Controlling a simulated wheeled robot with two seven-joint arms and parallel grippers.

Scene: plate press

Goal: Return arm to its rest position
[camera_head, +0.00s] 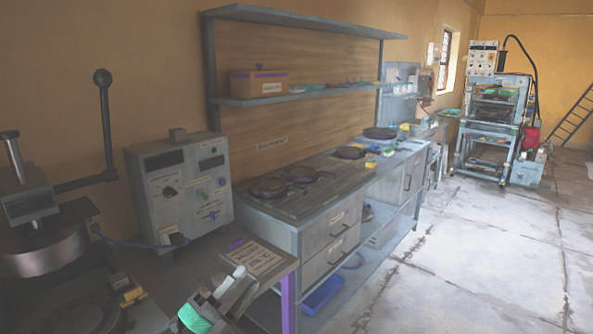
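My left gripper (240,284) shows at the bottom of the head view, with a green band behind its grey body. Its two fingers look apart, with nothing seen between them. It is in front of the low table's front edge, near a labelled card (253,257). The rest of the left arm is mostly out of frame. My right gripper is not in view. The press (40,235) stands at the left, its dark lever (106,125) raised with a ball at its top.
A grey control box (180,190) with dials stands beside the press. A workbench (325,190) with several round dark plates runs along the wall under a shelf (300,92). A blue tray (322,295) is low beneath it. The floor (480,260) at right is clear; another machine (492,125) stands far back.

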